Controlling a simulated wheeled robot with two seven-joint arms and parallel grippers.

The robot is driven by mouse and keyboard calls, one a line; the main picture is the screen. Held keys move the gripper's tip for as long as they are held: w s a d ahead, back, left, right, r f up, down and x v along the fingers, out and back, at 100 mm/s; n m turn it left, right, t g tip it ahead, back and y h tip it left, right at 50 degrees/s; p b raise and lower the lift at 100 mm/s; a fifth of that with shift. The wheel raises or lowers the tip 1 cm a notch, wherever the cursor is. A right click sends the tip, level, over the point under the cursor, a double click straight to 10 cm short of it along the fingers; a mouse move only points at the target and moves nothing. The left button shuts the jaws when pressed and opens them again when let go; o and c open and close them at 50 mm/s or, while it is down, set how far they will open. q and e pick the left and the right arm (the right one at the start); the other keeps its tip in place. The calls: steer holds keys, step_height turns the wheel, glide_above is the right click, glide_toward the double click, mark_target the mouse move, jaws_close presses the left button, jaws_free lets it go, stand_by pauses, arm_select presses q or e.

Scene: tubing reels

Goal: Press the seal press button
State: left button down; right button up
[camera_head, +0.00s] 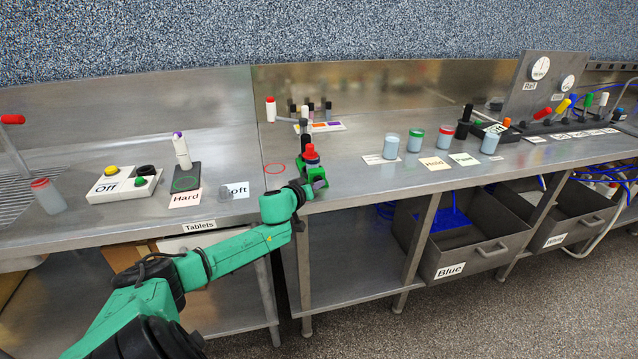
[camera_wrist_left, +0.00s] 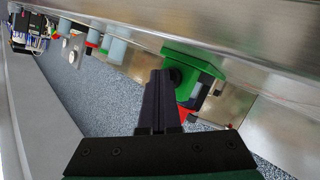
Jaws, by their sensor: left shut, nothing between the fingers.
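A small device with a red top (camera_head: 311,153) and a green body (camera_head: 319,180) stands at the front edge of the bench in the head view; I take it for the seal press. In the left wrist view its green body (camera_wrist_left: 204,64) has a dark round part, perhaps the button (camera_wrist_left: 176,77), on its face. My left gripper (camera_head: 304,184) reaches it from the front, with green links behind. Its dark fingers (camera_wrist_left: 160,76) are together, empty, and end close beside the round part; whether they touch it I cannot tell. My right gripper is in neither view.
A control box (camera_head: 125,185) with buttons and a black "Hard" stand (camera_head: 186,178) are on the left. Lidded jars (camera_head: 416,140) stand right of the device. Steel bins (camera_head: 470,245) are below. A red circle (camera_head: 274,168) marks bare bench nearby.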

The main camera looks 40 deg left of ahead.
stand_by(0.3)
arm_select(q)
steer(key=shift+s+d+p, duration=0.45)
steer(key=shift+s+d, duration=0.1)
steer(key=shift+d, duration=0.25)
steer(key=s+d+p, duration=0.1)
steer(key=d, duration=0.1)
steer(key=s+d+p, duration=0.1)
steer(key=s+d, duration=0.1)
steer(key=shift+w, duration=0.1)
stand_by(0.7)
